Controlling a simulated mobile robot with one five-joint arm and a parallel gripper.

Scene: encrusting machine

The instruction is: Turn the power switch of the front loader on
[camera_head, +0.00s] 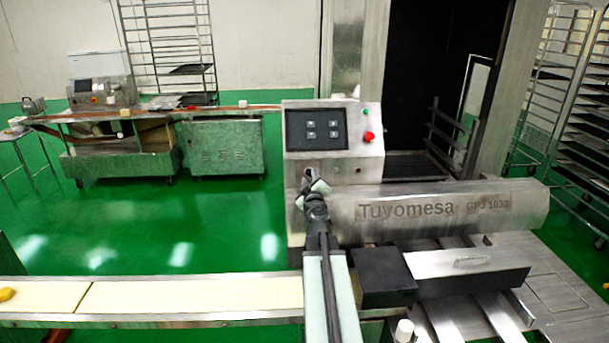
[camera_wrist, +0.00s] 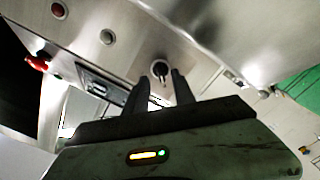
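The front loader (camera_head: 435,210) is a steel machine marked "Tuyomesa GPJ 1033", with an upright control panel at its left end. My gripper (camera_head: 313,184) is raised in front of the lower left part of this panel. In the wrist view, a small round switch with a dark knob (camera_wrist: 160,70) shows on the steel face, seemingly the power switch. The two dark fingers of my gripper (camera_wrist: 160,80) stand apart on either side of it. I cannot tell whether they touch it. In the head view, my gripper largely covers that spot.
The panel carries a dark screen (camera_head: 316,129), a red button (camera_head: 369,136) and a green button (camera_head: 365,112). A conveyor (camera_head: 190,297) runs along the front left. A black box (camera_head: 384,277) sits right of my arm. Green floor is clear behind the conveyor.

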